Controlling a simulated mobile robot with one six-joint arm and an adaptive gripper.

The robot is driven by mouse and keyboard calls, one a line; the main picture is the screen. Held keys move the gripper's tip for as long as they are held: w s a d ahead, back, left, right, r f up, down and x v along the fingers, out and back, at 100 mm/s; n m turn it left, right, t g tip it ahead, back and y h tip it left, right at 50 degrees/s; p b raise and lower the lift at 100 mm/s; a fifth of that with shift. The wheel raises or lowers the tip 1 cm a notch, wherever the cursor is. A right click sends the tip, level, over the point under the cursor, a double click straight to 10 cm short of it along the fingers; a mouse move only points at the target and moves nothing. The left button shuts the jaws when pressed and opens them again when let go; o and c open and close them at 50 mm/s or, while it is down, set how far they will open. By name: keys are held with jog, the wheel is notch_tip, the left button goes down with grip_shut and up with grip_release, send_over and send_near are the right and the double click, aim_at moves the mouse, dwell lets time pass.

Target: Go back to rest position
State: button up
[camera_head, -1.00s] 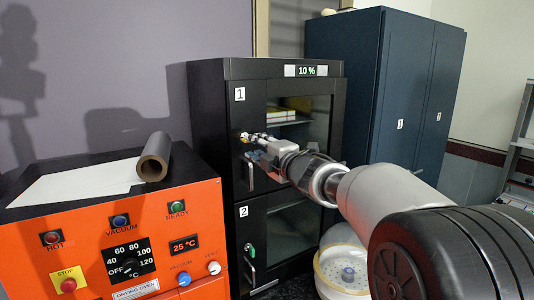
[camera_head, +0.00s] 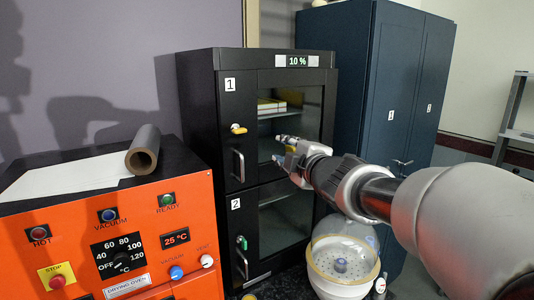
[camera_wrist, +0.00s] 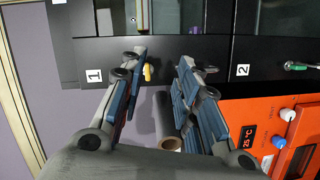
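My gripper (camera_head: 284,150) is in front of the glass of the upper door of the black cabinet (camera_head: 197,120), to the right of that door's yellow knob (camera_head: 239,129). In the wrist view my gripper (camera_wrist: 160,62) has its fingers spread apart with nothing held between them. The yellow knob also shows there (camera_wrist: 148,72), beyond the fingers and apart from them. The upper door, labelled 1, looks shut, and so does the lower door, labelled 2, with its green knob (camera_head: 242,243). My arm reaches in from the right.
An orange drying oven (camera_head: 75,270) stands at left with a brown roll (camera_head: 143,155) and a white sheet (camera_head: 65,183) on top. A glass desiccator (camera_head: 340,285) stands below my arm. A blue cabinet (camera_head: 345,60) is behind. A metal rack (camera_head: 508,120) is at far right.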

jog(key=s+d+f+m+g+h+b, duration=0.1)
jog(key=s+d+f+m+g+h, duration=0.1)
jog(key=s+d+f+m, duration=0.35)
jog(key=s+d+f+m+g+h+b, duration=0.1)
jog(key=s+d+f+m+h, duration=0.2)
jog(key=s, duration=0.5)
jog(key=s+d+f+m+g+h, duration=0.2)
jog(key=s+d+f+m, duration=0.2)
jog(key=s, duration=0.2)
jog(key=s+a+f+m+g+b, duration=0.1)
jog(key=s+f+m+g, duration=0.2)
jog(key=s+f, duration=0.4)
jog(key=s+a+f+m+g+y+b, duration=0.1)
jog(key=s+f+m+g, duration=0.2)
jog(key=s, duration=1.1)
notch_tip(320, 180, down, 4)
jog(key=shift+s+r+m+y, duration=0.1)
jog(key=shift+s+m+y, duration=0.05)
jog(key=shift+m+y, duration=0.2)
jog(key=shift+a, duration=0.1)
